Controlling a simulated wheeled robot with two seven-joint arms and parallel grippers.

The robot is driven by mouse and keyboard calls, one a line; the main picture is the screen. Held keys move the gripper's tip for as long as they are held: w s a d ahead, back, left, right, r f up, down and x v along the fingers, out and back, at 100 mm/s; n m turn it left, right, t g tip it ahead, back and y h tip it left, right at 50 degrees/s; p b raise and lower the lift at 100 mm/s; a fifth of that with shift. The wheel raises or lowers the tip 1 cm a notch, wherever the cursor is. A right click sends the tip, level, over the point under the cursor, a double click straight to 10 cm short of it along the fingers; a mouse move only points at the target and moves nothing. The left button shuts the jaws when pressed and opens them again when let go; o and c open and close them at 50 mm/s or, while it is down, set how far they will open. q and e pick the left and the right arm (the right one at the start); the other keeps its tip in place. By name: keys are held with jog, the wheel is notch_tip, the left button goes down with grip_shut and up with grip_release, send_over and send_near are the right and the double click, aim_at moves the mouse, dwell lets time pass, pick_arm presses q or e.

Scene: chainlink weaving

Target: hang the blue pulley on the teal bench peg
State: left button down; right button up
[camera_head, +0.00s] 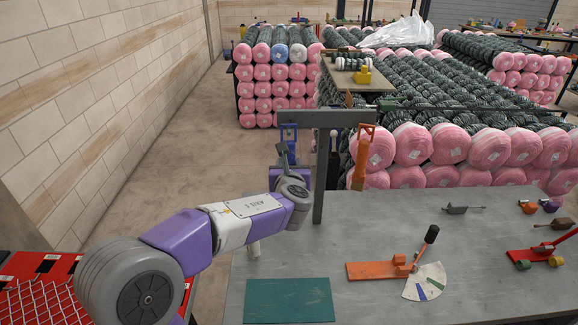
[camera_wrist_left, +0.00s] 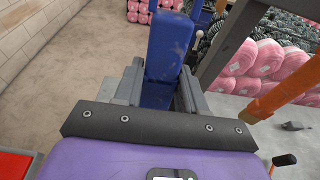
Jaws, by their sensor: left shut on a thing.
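The blue pulley (camera_head: 289,133) is upright at the left end of the grey stand's crossbar (camera_head: 325,118). Whether it still hangs on the bar or is just off it, I cannot tell. My left gripper (camera_head: 286,164) is shut on its lower part. In the left wrist view the blue pulley's body (camera_wrist_left: 168,45) stands between the two grey fingers of my left gripper (camera_wrist_left: 162,72). I cannot make out a teal peg; a flat teal mat (camera_head: 290,300) lies on the bench (camera_head: 350,218). My right gripper is not in view.
An orange pulley (camera_head: 362,150) hangs at the crossbar's right end. The stand's post (camera_head: 320,175) rises right beside my left wrist. An orange lever fixture (camera_head: 385,269) with a fan-shaped dial (camera_head: 427,283) is on the bench. Several small tools lie at the right.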

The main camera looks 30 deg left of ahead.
pick_arm(q)
jog(key=c, duration=0.6)
grip_release()
jog(key=shift+o, duration=0.2)
jog(key=v, duration=0.7)
jog(key=shift+s+d+p, duration=0.2)
jog(key=shift+s+p, duration=0.05)
jog(key=shift+p, duration=0.1)
